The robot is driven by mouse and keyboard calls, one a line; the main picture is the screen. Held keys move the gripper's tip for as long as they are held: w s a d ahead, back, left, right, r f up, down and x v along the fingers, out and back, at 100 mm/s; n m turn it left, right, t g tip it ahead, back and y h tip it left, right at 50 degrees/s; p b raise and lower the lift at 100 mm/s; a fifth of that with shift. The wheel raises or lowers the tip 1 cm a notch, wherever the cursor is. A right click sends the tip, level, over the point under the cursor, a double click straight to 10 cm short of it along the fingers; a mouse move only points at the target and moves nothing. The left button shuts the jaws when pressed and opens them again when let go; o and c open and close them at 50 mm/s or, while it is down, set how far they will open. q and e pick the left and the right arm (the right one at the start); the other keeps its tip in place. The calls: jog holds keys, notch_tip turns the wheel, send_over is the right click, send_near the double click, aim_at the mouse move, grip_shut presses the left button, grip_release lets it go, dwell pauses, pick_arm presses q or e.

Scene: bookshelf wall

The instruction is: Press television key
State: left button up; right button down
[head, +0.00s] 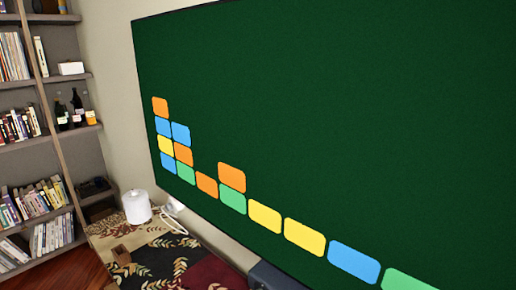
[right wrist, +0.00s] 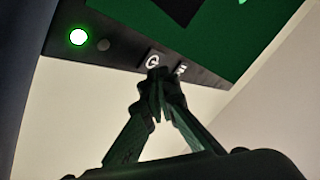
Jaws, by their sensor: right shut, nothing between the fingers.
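The television (head: 330,110) shows a dark green screen with blue, yellow, orange and green tiles in the head view. In the right wrist view, its dark bezel (right wrist: 125,55) carries a round white light with a green glow (right wrist: 78,37), a small grey round button (right wrist: 103,45) and pale key-like symbols (right wrist: 152,62). My right gripper (right wrist: 160,76) is shut and empty. Its fingertips overlap the bezel edge just below the pale symbols; I cannot tell whether they touch. The fingers partly cover the symbols. My left gripper is in neither view.
A bookshelf (head: 45,130) with books and bottles stands at the left in the head view. Pale wall surrounds the television.

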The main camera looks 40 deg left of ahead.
jog(key=shift+w, duration=0.1)
dwell(0.4)
jog(key=shift+w, duration=0.35)
jog(key=shift+s+p, duration=0.2)
jog(key=shift+p, duration=0.1)
jog(key=shift+s, duration=0.3)
